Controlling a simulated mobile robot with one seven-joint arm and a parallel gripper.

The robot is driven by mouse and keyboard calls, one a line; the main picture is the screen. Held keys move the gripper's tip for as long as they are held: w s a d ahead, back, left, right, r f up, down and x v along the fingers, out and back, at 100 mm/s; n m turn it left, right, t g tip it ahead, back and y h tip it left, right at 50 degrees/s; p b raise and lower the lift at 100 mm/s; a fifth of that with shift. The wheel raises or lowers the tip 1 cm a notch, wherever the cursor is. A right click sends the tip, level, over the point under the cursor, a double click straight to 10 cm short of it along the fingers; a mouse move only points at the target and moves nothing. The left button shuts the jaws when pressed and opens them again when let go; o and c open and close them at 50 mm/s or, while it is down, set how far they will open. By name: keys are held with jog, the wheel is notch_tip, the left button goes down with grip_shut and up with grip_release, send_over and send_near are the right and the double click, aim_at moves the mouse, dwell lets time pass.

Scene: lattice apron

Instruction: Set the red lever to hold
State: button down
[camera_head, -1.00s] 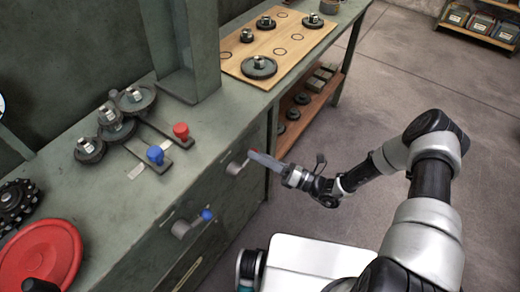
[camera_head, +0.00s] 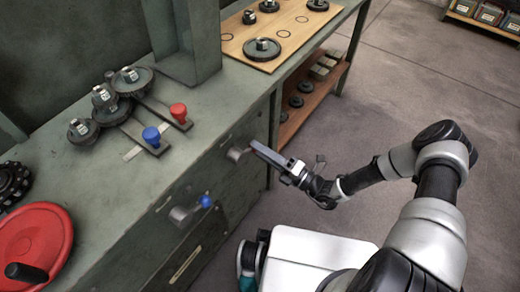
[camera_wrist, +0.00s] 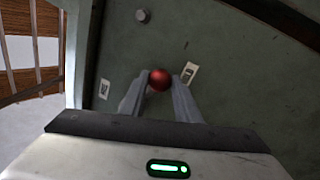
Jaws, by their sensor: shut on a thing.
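The red lever's round knob (camera_wrist: 160,79) sits between my fingertips in the wrist view. My gripper (camera_head: 255,147) is shut on it at the front face of the green bench. In the head view my fingers cover most of the knob. The lever's grey hub (camera_head: 236,153) shows on the bench front just left of my fingertips. In the wrist view a small pale label plate (camera_wrist: 189,73) is right of the knob and another label (camera_wrist: 104,89) is at its left. Their markings are too small to read.
A blue-knobbed lever (camera_head: 206,201) is on the bench front, lower left of my gripper. Red (camera_head: 179,112) and blue (camera_head: 151,135) knobbed slide handles lie on the bench top beside stacked gears (camera_head: 132,80). A red handwheel (camera_head: 38,240) is at the left.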

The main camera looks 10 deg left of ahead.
jog(key=shift+s+f, duration=0.1)
jog(key=shift+f, duration=0.05)
jog(key=c, duration=1.4)
grip_release()
jog(key=shift+o, duration=0.2)
jog(key=p+v, duration=0.1)
jog(key=v, duration=1.6)
jog(key=shift+d, duration=0.3)
jog(key=shift+r, duration=0.2)
